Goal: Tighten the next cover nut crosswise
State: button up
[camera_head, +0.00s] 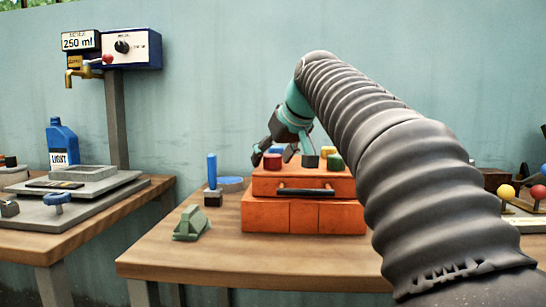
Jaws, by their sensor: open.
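An orange box-shaped housing (265,217) stands on the middle bench, with an orange cover (262,186) on it and a dark bar handle across the cover's front. Coloured nut-like pieces sit on top: red (272,161), black (310,161), green (335,161), yellow (328,151) and blue (277,149). I cannot tell how tight any of them is. My gripper (277,150) is open above the left part of the cover, near the red and blue pieces. I cannot tell whether it touches either. Its far finger is partly hidden.
A blue-handled tool (212,180) stands left of the housing, with a green block (190,223) in front. A blue disc (231,184) lies behind. The left bench holds a blue bottle (62,145) and grey plates (80,200). A dispenser (131,48) with tap is above.

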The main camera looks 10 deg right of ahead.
jog(key=c, duration=1.2)
jog(key=shift+o, duration=0.2)
jog(key=shift+m+h, duration=0.3)
jog(key=shift+m, duration=0.1)
jog(key=m+h+p, duration=0.1)
jog(key=m, duration=0.1)
jog(key=m+h+p, duration=0.1)
jog(key=h, duration=0.1)
jog(key=shift+a+r+m, duration=0.15)
jog(key=shift+m, duration=0.25)
jog(key=shift+m+g+h+p, duration=0.7)
jog(key=shift+m+h+p, duration=0.65)
jog(key=shift+m+h, duration=1.15)
jog(key=shift+m+y, duration=0.3)
jog(key=shift+m, duration=0.2)
jog(key=o, duration=1.2)
jog(key=shift+c, duration=0.2)
